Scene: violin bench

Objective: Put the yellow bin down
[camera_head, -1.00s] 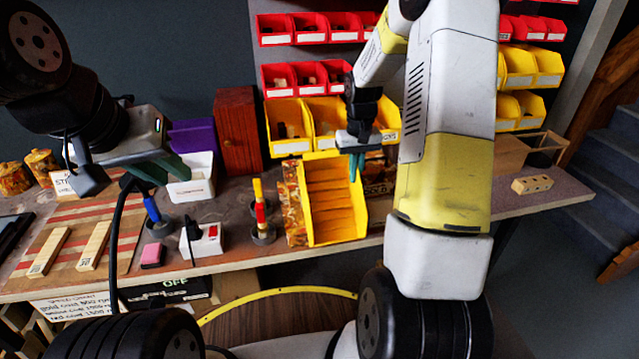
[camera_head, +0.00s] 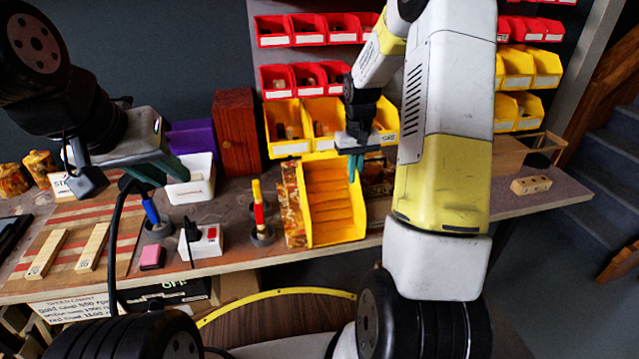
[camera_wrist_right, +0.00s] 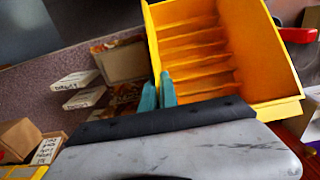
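The yellow bin (camera_head: 333,205), with a ribbed inside, is tilted with its open side toward me, over the front part of the bench. In the right wrist view the yellow bin (camera_wrist_right: 200,55) appears empty. My right gripper (camera_head: 355,167) is at the bin's upper right edge. In the right wrist view the teal fingers of my right gripper (camera_wrist_right: 159,92) are close together on either side of the bin's wall. Whether the bin's underside touches the bench is hidden. My left gripper (camera_head: 163,170) hangs over the bench at the left, its fingers apart and empty.
A stand with red and yellow parts (camera_head: 261,215) and a white switch box (camera_head: 203,241) are further left. Racked yellow bins (camera_head: 288,128) are behind. A wooden block (camera_head: 530,185) lies at right.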

